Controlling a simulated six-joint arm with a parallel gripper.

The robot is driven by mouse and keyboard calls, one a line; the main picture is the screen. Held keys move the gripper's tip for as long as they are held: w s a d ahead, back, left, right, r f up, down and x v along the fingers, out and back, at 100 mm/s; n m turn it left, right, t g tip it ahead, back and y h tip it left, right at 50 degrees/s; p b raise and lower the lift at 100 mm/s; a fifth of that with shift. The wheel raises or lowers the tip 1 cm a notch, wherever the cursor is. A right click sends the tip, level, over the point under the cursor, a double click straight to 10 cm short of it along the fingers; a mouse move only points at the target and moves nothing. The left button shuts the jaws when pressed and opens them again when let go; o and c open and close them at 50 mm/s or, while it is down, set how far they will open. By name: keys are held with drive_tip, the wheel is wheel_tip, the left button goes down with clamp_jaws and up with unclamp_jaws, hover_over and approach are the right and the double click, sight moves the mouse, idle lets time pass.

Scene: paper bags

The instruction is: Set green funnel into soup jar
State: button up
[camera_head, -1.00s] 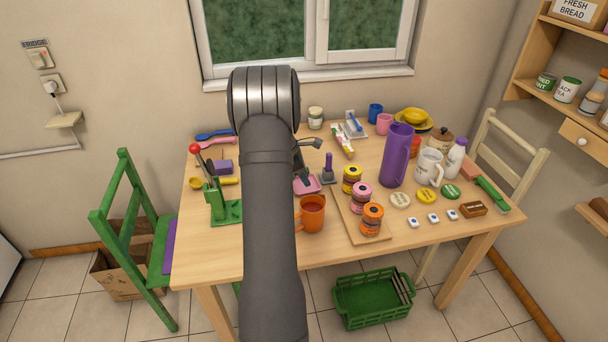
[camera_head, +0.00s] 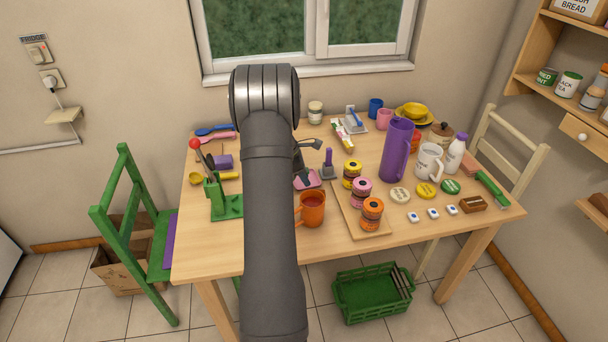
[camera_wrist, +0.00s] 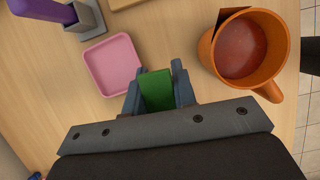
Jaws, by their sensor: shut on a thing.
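My gripper (camera_wrist: 158,84) shows in the wrist view with its two fingers closed on a green piece (camera_wrist: 157,92). Only a flat part of this piece shows, so I cannot tell its full shape, but it fits the green funnel in colour. In the head view my arm hides the gripper and the piece. Jars with yellow (camera_head: 352,174), pink (camera_head: 361,192) and orange (camera_head: 372,214) colouring stand on a wooden board; a pale-lidded jar (camera_head: 315,113) stands at the back. Their labels are too small to read, so I cannot tell which is the soup jar.
An orange mug (camera_wrist: 211,50) with red contents stands right of the gripper, and a pink dish (camera_wrist: 110,65) lies to its left. A purple pitcher (camera_head: 396,150) stands right of the jars. A green stand (camera_head: 228,206) is at the left. The front left tabletop is clear.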

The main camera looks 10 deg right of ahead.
drive_tip(key=shift+f, duration=0.5)
drive_tip(key=o, duration=1)
drive_tip(key=shift+o, duration=0.2)
drive_tip(key=shift+a+r, duration=0.1)
drive_tip(key=shift+r, duration=0.05)
drive_tip(key=shift+v, duration=2.4)
drive_tip(key=v, duration=1.7)
drive_tip(key=shift+r, duration=0.25)
